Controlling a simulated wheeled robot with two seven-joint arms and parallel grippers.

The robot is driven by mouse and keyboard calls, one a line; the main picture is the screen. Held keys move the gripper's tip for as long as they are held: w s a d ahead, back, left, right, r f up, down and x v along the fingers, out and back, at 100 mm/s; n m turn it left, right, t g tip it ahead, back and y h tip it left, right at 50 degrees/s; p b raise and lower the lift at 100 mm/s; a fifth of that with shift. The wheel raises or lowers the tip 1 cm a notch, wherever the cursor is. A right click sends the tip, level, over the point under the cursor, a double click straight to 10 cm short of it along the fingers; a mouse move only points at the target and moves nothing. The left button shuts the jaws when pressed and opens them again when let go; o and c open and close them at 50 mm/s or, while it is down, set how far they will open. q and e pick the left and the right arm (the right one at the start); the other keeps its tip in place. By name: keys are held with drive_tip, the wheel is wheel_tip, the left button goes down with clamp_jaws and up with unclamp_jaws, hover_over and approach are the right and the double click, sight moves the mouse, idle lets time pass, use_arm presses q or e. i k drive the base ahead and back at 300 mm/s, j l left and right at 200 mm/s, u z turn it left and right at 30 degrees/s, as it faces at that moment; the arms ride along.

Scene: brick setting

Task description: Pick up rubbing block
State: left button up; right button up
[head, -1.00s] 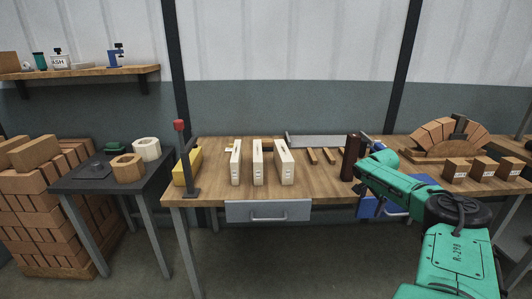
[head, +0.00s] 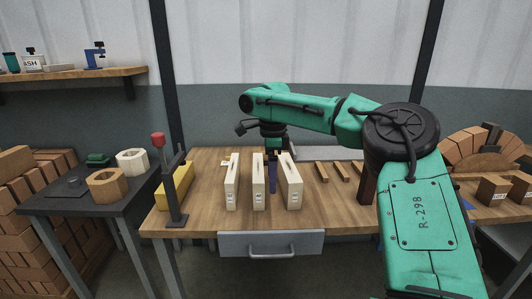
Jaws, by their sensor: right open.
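Three pale upright blocks with small dark marks stand in a row on the wooden workbench: the left block (head: 232,183), the middle block (head: 258,183) and the right block (head: 291,183). No label that I can read says which thing is the rubbing block. My right gripper (head: 272,182) points down, open, at the gap between the middle and right blocks. A dark blue finger shows there; contact with a block cannot be told. My left gripper is not in view.
A red-topped lever stand (head: 167,180) and a yellow block (head: 181,184) stand left of the blocks. Wooden sticks (head: 340,172) and a dark brown upright piece (head: 367,186) are to the right. A dark side table (head: 62,197) holds hexagonal pieces. The bench's front strip is clear.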

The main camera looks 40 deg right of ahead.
sight(265, 157)
drive_tip(key=i+l, duration=0.55)
drive_tip(key=l, duration=0.15)
drive_tip(key=i+l, duration=0.55)
drive_tip(key=l, duration=0.15)
